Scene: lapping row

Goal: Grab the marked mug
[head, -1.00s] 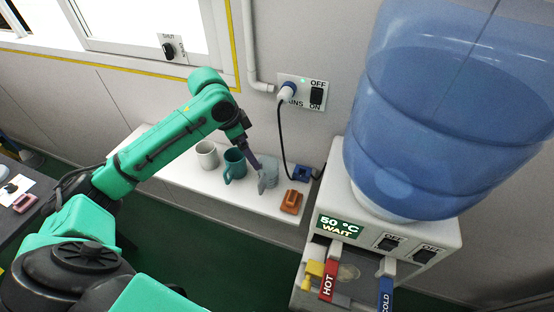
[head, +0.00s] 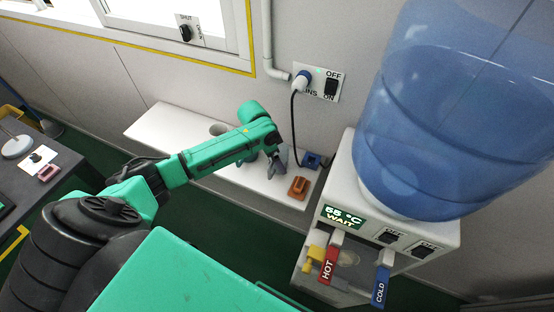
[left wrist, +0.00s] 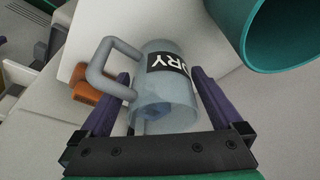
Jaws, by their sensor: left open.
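A grey-blue mug with a dark label (left wrist: 168,66) sits between the fingers of my left gripper (left wrist: 160,78) in the left wrist view. Its label shows white letters ending in "RY", the first partly cut off. The mug's handle points left, over the left finger. The gripper is open, with a finger on each side of the mug; I cannot tell whether they touch it. In the head view the mug (head: 271,167) is mostly hidden behind my left gripper (head: 281,160) on the white shelf (head: 160,122). My right gripper is not in view.
A pale mug (head: 217,128) stands behind my arm. An orange-brown block (head: 299,186) and blue block (head: 312,160) lie near the water dispenser (head: 372,218).

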